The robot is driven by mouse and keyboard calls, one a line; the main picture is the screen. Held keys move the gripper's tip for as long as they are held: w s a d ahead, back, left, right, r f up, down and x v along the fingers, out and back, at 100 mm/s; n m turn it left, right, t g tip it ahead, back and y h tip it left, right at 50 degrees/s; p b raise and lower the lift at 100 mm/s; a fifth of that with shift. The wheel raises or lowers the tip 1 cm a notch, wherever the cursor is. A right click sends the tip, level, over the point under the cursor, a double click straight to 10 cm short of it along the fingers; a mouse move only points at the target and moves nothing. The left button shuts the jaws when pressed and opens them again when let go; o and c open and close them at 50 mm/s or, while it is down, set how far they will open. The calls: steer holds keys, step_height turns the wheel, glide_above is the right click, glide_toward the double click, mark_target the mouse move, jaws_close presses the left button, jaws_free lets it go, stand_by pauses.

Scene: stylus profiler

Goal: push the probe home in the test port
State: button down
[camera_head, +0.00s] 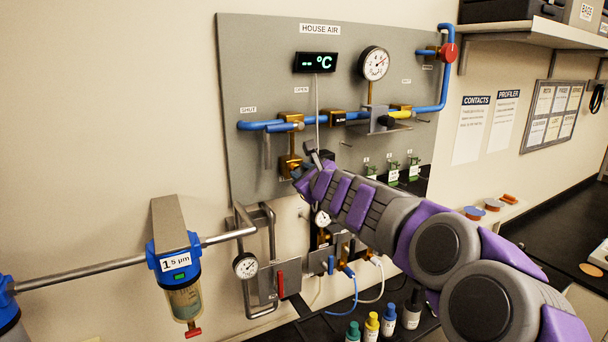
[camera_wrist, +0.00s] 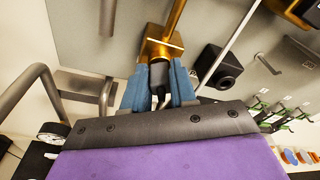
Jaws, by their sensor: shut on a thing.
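The test port appears to be the brass block (camera_wrist: 163,45) at the top of the wrist view; a brass fitting (camera_head: 289,166) shows on the grey panel in the head view. My gripper (camera_wrist: 158,88) is shut on the dark probe (camera_wrist: 158,73), its blue-grey fingers on either side. The probe's far end meets or overlaps the brass block; I cannot tell how deep it sits. In the head view my gripper (camera_head: 312,160) is beside the brass fitting, and the probe is mostly hidden. The display (camera_head: 316,62) reads "-- °C", with a thin pale cable hanging below it.
Blue pipe (camera_head: 345,118) with valves crosses the panel (camera_head: 260,60) above my gripper. A steel pipe loop with a gauge (camera_head: 246,266) stands lower left. A filter bowl (camera_head: 184,300) hangs further left. Small bottles (camera_head: 389,320) stand on the bench below my arm.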

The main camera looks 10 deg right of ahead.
steer(key=c, duration=1.2)
jaws_free()
steer(key=shift+c, duration=0.2)
steer(key=o, duration=0.3)
steer(key=shift+s, duration=0.15)
steer(key=shift+o, duration=0.6)
steer(key=shift+c, duration=0.2)
steer(key=shift+c, duration=0.2)
steer(key=shift+d, duration=0.1)
steer(key=b+v, duration=0.1)
steer(key=v, duration=0.5)
steer(key=shift+s+d+f, duration=0.35)
steer(key=shift+f, duration=0.05)
